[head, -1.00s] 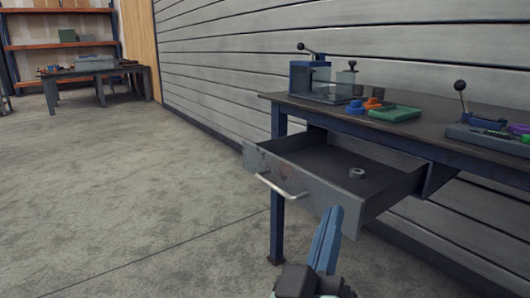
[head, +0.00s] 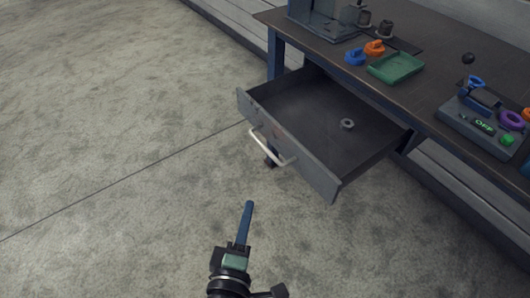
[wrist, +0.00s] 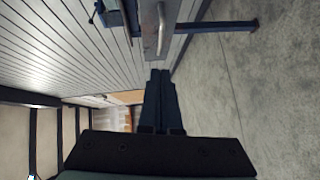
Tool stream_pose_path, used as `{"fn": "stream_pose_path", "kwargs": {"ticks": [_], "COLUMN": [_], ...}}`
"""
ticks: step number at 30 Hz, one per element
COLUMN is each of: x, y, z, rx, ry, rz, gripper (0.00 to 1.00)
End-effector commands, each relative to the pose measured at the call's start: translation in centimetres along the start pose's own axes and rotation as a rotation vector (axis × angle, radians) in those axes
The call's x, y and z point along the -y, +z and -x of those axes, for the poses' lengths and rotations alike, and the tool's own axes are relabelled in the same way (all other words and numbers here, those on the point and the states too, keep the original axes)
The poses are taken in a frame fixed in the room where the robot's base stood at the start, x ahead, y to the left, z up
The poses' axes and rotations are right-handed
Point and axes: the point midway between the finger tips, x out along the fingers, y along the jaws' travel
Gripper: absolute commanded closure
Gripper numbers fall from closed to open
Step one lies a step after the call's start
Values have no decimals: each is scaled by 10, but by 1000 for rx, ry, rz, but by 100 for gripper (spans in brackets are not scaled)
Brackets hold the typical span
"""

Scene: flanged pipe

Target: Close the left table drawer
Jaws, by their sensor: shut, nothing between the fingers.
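The left table drawer (head: 330,180) is pulled out from under the table (head: 400,105). It is grey, with a pale bar handle (head: 270,148) on its front. A small nut-like ring (head: 347,124) lies on the drawer floor. My gripper (head: 249,205) is shut and empty, in front of the drawer and below the handle in the head view, apart from it. In the wrist view the shut fingers (wrist: 160,75) point toward the drawer front, with the handle (wrist: 160,30) just beyond their tips.
The concrete floor (head: 120,130) left of the drawer is clear. A table leg (head: 275,58) stands beside the drawer.

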Motion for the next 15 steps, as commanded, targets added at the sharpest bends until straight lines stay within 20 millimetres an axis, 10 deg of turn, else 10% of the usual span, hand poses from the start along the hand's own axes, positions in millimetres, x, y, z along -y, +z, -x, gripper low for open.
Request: {"fn": "stream_pose_path", "kwargs": {"ticks": [15], "x": [0], "y": [0], "z": [-83], "rx": [1], "ry": [3], "rz": [-2], "gripper": [100]}}
